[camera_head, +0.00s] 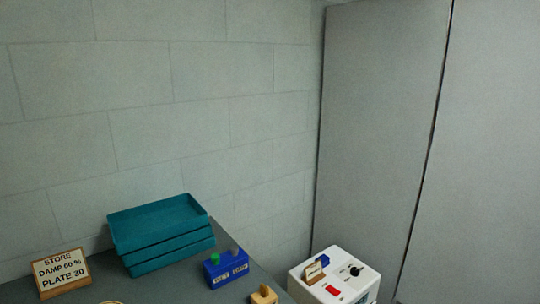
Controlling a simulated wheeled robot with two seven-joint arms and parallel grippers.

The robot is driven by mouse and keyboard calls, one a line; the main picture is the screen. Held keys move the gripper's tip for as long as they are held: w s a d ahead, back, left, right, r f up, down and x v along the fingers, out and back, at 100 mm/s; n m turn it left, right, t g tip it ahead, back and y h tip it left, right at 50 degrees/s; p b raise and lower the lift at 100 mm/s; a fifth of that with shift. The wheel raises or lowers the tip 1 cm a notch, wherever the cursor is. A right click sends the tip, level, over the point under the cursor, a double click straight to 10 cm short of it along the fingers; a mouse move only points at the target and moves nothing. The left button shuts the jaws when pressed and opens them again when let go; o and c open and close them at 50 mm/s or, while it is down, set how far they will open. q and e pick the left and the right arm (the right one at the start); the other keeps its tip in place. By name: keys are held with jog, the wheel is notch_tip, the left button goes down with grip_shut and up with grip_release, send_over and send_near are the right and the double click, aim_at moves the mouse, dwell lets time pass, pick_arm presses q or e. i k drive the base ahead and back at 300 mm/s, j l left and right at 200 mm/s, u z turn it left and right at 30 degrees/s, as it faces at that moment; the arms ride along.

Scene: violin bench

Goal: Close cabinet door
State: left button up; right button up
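Two tall, flat grey panels, a left one (380,130) and a right one (485,160), fill the right side of the head view and look like cabinet doors. A narrow dark seam runs between them, slanting down to the left. No handle or hinge shows. Neither of my grippers is in view.
A grey bench (232,234) at lower left bears stacked teal trays (160,234), a wood-framed sign (62,273), a blue block (226,269) with green and grey knobs, and a small wooden piece (264,295). A white box (345,262) with controls stands before the left panel.

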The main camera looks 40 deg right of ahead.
aim_at(475, 238)
jog(key=z, duration=2.7)
